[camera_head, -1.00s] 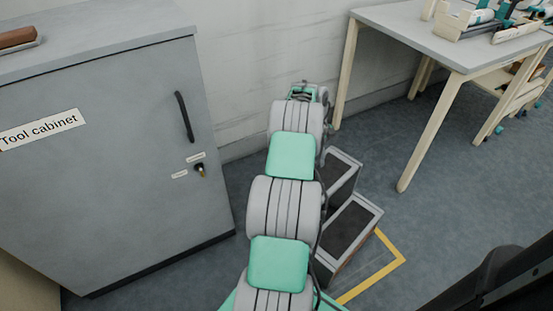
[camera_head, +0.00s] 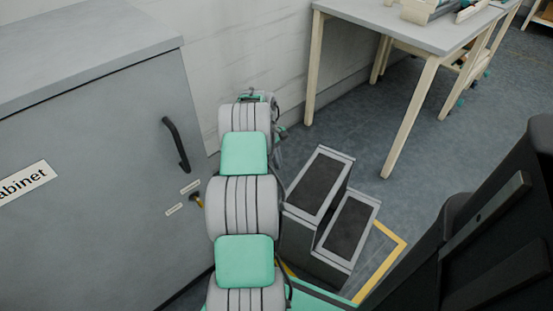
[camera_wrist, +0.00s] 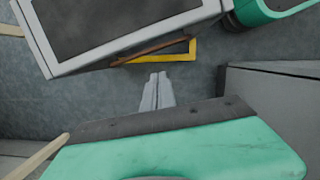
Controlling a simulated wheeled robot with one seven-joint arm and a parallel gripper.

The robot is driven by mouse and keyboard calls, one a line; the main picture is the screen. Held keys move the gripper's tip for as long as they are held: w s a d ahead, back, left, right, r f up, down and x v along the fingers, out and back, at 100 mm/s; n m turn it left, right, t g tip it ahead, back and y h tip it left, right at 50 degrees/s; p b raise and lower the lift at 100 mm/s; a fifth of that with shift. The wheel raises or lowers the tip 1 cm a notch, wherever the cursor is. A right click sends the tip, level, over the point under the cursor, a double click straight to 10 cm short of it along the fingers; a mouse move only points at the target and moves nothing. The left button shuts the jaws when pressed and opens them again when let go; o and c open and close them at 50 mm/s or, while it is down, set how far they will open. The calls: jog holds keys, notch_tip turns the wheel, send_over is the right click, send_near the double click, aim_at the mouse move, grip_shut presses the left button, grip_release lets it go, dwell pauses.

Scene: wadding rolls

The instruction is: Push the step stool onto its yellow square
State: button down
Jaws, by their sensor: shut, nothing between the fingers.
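The step stool (camera_head: 312,228) is grey with two dark treads and stands upright on the floor, right of my arm in the head view. Part of it fills the upper left of the wrist view (camera_wrist: 105,28). The yellow square (camera_head: 388,268) is a floor outline. One corner shows right of the stool, and the stool and my body hide much of the rest. A yellow corner also shows beside the stool in the wrist view (camera_wrist: 182,57). My gripper (camera_wrist: 158,80) is shut and empty, with floor visible between its tips and the stool. In the head view my arm hides its fingers.
The grey tool cabinet (camera_head: 90,170) stands close on the left of my arm. A white wall (camera_head: 245,50) is behind. A table (camera_head: 400,28) with pale legs stands beyond the stool at the right. Open floor (camera_head: 440,160) lies right of the stool.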

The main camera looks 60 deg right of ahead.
aim_at(301, 186)
jog(key=s+a+f+b, duration=0.1)
jog(key=s+f+b, duration=0.1)
jog(key=s+f, duration=0.2)
jog(key=shift+s, duration=0.5)
jog(key=shift+s+a, duration=0.1)
jog(key=s+p, duration=0.2)
jog(key=s+a+p, duration=0.1)
jog(key=s, duration=0.2)
jog(key=shift+r+p, duration=0.15)
jog(key=shift+p, duration=0.25)
jog(key=shift+s+a, duration=0.1)
jog(key=shift+s, duration=0.15)
jog(key=shift+f, duration=0.2)
jog(key=shift+w, duration=0.15)
